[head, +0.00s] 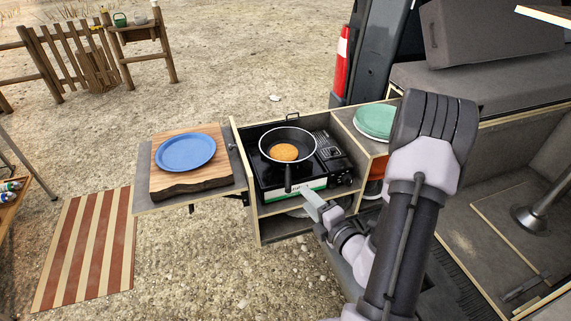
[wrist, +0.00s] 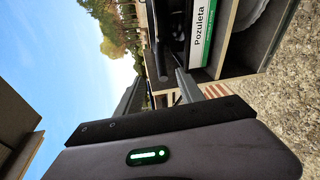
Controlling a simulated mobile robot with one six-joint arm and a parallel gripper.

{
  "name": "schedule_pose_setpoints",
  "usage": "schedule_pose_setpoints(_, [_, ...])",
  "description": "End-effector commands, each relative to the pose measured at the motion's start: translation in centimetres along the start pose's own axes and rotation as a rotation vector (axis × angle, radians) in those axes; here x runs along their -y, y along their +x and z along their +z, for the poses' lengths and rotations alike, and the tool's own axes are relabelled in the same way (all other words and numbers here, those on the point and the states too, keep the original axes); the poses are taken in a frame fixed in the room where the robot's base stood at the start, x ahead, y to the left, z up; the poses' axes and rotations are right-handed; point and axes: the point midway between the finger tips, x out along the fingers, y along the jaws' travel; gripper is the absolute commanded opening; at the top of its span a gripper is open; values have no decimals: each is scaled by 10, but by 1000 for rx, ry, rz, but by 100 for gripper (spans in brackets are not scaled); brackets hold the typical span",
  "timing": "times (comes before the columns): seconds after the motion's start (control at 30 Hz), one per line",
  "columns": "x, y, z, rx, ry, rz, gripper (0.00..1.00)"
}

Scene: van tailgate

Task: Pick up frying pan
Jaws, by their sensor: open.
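The black frying pan (head: 265,139) sits on the camping stove in the pull-out drawer, with a round brown pancake (head: 284,152) inside. Its dark handle (head: 288,180) points toward the drawer's front edge. My gripper (head: 310,200) is open, just below and right of the handle's end in the head view. In the wrist view my open gripper (wrist: 160,90) has its fingers apart, and the dark handle (wrist: 157,40) reaches down from the top toward the space between them. I cannot tell whether the handle end lies between the fingers. The gripper holds nothing.
The black stove (head: 330,150) has a white-green label strip (wrist: 201,35) close to my fingers. A blue plate (head: 186,152) lies on a wooden board (head: 200,181) at left. Green plates (head: 375,120) stand right of the stove, near my arm. Open gravel lies in front.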

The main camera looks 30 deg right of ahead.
Motion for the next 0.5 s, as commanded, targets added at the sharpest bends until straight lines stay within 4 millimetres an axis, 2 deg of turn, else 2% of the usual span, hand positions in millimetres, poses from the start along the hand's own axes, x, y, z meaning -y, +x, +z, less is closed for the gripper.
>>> schedule_pose_setpoints(0.03, [13,8,-1,-1,-10,4,45])
schedule_pose_setpoints(0.17, [12,23,-2,0,-8,5,45])
schedule_pose_setpoints(0.3, [2,54,-1,-4,-4,2,45])
schedule_pose_setpoints(0.5, [2,78,0,-3,-4,2,45])
